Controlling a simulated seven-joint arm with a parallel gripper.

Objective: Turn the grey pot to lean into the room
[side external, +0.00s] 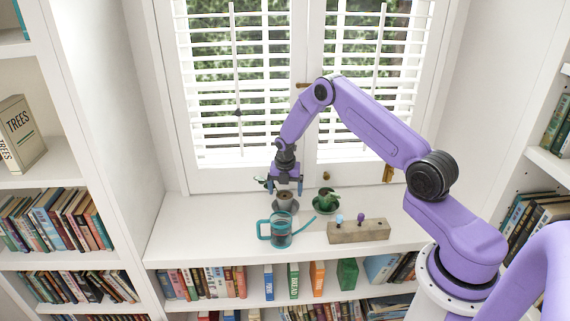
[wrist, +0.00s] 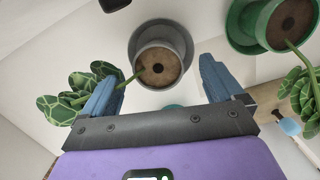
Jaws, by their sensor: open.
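The grey pot (side external: 286,202) stands upright on a grey saucer (wrist: 184,38) on the white sill. In the wrist view the pot (wrist: 171,53) holds brown soil, and a green stem runs left to broad patterned leaves (wrist: 60,107). The left finger covers part of the stem and leaves. In the side view the leaves (side external: 262,181) show small, left of my gripper. My gripper (side external: 286,188) points down over the pot, open, with one blue finger to each side. In the wrist view the gripper (wrist: 157,72) shows a gap on both sides of the pot; contact is not visible.
A green pot with a leaning plant (side external: 326,202) stands close on the right. The shuttered window (side external: 235,80) is behind. The sill's left part is clear.

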